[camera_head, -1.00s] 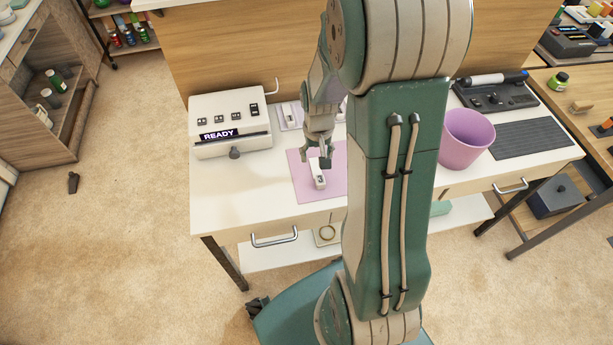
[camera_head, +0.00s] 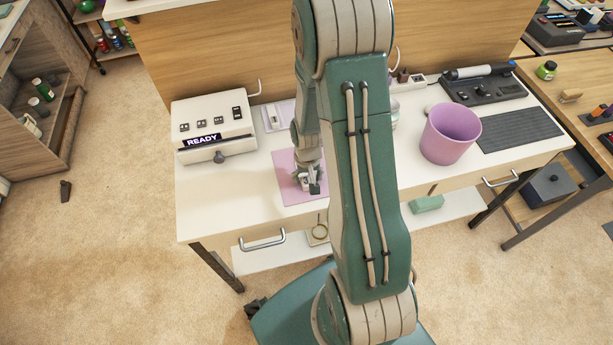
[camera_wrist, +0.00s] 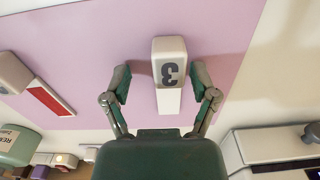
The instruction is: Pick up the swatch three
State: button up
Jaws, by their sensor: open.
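Swatch three is a small white block marked with a dark 3 (camera_wrist: 168,100). It lies on a pink mat (camera_wrist: 95,50) in the wrist view. My gripper (camera_wrist: 160,80) is open, with one finger on each side of the block and gaps between the fingers and the block. In the head view my gripper (camera_head: 309,186) is low over the pink mat (camera_head: 285,177), and it mostly hides the swatch there.
A white machine reading READY (camera_head: 213,122) stands left of the mat. A pink bin (camera_head: 450,135) and a dark ribbed pad (camera_head: 520,130) are on the right. A block with a red stripe (camera_wrist: 45,98) lies at the mat's edge in the wrist view.

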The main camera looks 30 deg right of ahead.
jog(key=shift+a, duration=0.25)
jog(key=c, duration=0.6)
jog(key=shift+a+r, duration=0.1)
jog(key=shift+a, duration=0.15)
jog(key=c, duration=0.3)
jog(key=shift+a, duration=0.15)
jog(key=shift+c, duration=0.3)
